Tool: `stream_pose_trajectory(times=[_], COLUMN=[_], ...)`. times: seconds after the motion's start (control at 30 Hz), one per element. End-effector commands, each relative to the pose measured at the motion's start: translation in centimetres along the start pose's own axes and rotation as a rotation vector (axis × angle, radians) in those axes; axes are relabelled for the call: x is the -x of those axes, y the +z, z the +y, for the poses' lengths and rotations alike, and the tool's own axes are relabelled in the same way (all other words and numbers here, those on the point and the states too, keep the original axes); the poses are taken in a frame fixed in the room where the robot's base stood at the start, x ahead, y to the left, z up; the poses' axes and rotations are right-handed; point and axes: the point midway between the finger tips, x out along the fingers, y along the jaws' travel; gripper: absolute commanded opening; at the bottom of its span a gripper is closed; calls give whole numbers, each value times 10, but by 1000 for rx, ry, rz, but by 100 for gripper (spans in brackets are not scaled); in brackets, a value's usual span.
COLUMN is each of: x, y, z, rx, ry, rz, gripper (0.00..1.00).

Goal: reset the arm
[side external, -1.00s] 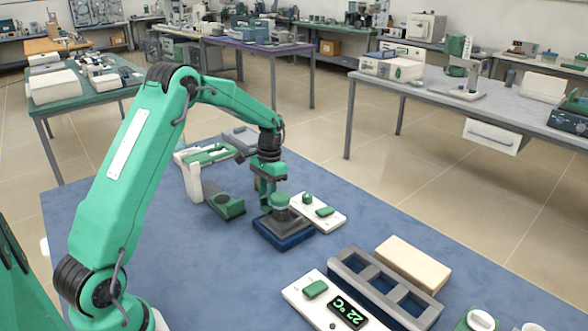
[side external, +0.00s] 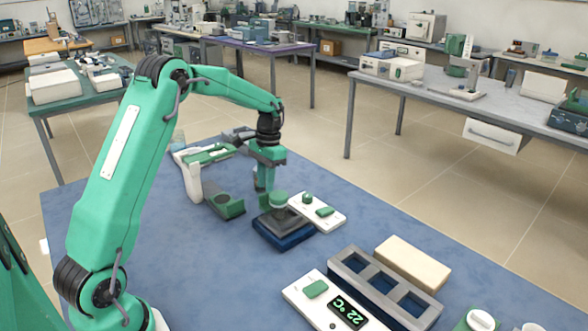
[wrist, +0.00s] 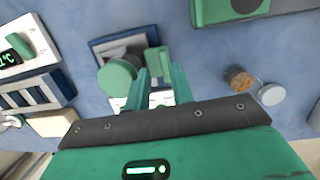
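My gripper (side external: 264,180) points down just above and behind a small device with a dark blue base (side external: 283,236), a grey top and a round green knob (side external: 278,199).
A white panel with green controls (side external: 332,219) lies beside the device. A green-and-grey block (side external: 225,206) is to the left. A grey rack (side external: 385,289), a tan block (side external: 412,263) and a 22 °C display unit (side external: 347,310) are at front right. The blue table's front middle is clear.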

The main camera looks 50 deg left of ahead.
Motion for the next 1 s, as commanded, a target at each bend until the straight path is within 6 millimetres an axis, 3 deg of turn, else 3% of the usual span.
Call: stream_pose_trajectory(times=[0.67,1.0], x=[12,43], y=[3,21], z=[2,27], rx=[0,-2], ry=[-2,-28], rz=[5,65], gripper=[24,24])
